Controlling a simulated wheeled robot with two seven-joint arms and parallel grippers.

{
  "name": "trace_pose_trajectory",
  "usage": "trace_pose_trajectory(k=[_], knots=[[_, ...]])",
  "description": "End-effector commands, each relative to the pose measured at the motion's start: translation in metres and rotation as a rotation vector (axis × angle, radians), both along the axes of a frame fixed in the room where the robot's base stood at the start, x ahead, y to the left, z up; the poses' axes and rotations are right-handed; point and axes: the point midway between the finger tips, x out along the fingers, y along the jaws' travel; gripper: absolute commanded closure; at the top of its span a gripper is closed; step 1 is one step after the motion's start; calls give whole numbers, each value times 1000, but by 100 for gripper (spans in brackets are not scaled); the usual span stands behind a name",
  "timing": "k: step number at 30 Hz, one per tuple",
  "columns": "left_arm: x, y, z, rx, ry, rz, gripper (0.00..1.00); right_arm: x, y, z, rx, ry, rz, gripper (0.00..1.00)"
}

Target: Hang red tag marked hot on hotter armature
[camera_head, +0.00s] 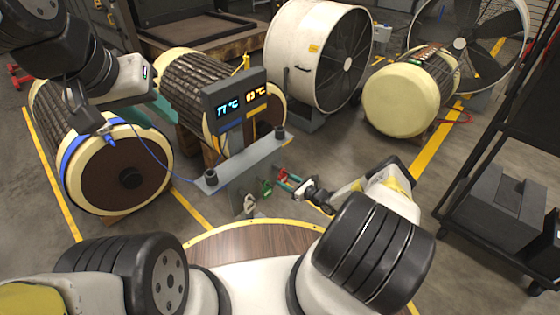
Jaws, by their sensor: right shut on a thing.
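Two large armatures with cream end rings lie at left: one with a blue strap (72,151) in front, its brown end facing me, and a middle one (190,82) behind the display. The display (236,103) shows a blue reading that looks like 77 °C and a yellow one too small to read surely. My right gripper (292,186) is shut at the front of the grey stand (245,168), with a small red piece (283,174), seemingly the red tag, at its jaws. No lettering is legible. My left gripper (98,128) is above the blue-strapped armature; its jaws are unclear.
A green tag (267,188) and a pale tag (250,204) hang at the stand. A third armature (405,98) lies at right. A white drum fan (312,55) stands behind. A dark cart (500,205) stands at right. Floor between is mostly clear.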

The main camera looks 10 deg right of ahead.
Motion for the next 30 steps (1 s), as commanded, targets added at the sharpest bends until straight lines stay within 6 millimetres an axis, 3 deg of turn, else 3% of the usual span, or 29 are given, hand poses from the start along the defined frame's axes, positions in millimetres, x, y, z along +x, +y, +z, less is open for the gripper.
trace_pose_trajectory(k=[17,30], knots=[[0,0,0,0,0,0,64,0,-1,5,0,-2,-1,96],[0,0,0,0,0,0,64,-24,-19,11,0,0,0,96]])
